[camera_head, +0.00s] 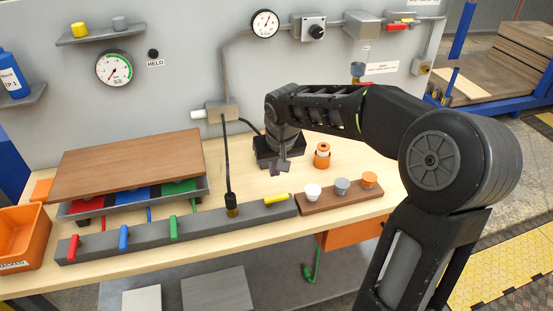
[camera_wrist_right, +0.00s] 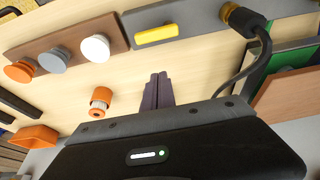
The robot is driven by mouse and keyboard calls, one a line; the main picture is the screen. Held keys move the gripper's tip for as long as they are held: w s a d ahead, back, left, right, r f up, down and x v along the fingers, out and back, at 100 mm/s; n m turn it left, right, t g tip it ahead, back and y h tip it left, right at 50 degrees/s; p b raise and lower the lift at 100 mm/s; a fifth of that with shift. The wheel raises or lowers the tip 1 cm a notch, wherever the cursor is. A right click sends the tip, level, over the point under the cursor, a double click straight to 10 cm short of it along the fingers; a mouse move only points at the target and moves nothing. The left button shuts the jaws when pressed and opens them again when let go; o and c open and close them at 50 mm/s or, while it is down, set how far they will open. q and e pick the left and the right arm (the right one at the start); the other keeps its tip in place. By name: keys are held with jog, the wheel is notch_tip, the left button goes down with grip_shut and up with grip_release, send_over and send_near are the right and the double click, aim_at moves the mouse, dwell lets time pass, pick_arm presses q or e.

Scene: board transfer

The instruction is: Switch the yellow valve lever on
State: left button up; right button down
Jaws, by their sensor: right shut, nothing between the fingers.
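The yellow valve lever (camera_head: 276,198) is on the right part of the grey manifold bar (camera_head: 150,236). It lies lengthwise along the bar, while the red (camera_head: 73,247), blue (camera_head: 124,238) and green (camera_head: 174,228) levers stand across it. In the right wrist view the yellow lever (camera_wrist_right: 162,33) is at the top middle. My right gripper (camera_head: 280,168) is shut and empty, above the table behind the yellow lever and apart from it. Its closed fingers (camera_wrist_right: 158,82) point toward the lever in the wrist view. My left gripper is not in view.
A black hose ends in a brass fitting (camera_head: 232,205) just left of the yellow lever. A wooden strip (camera_head: 325,200) with white, grey and orange knobs stands right of it. An orange spool-like part (camera_head: 322,155) is on the table. A brown board (camera_head: 130,165) lies at left.

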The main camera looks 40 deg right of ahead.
aim_at(276, 198)
jog(key=x, duration=0.3)
jog(key=shift+w+f, duration=0.1)
jog(key=shift+f, duration=0.25)
jog(key=shift+s+a+f+p, duration=0.1)
jog(key=shift+s+p, duration=0.3)
jog(key=shift+p, duration=0.1)
jog(key=s, duration=0.1)
jog(key=s+a, duration=0.1)
jog(key=shift+s+p, duration=0.3)
jog(key=shift+s, duration=0.05)
jog(key=shift+f, duration=0.1)
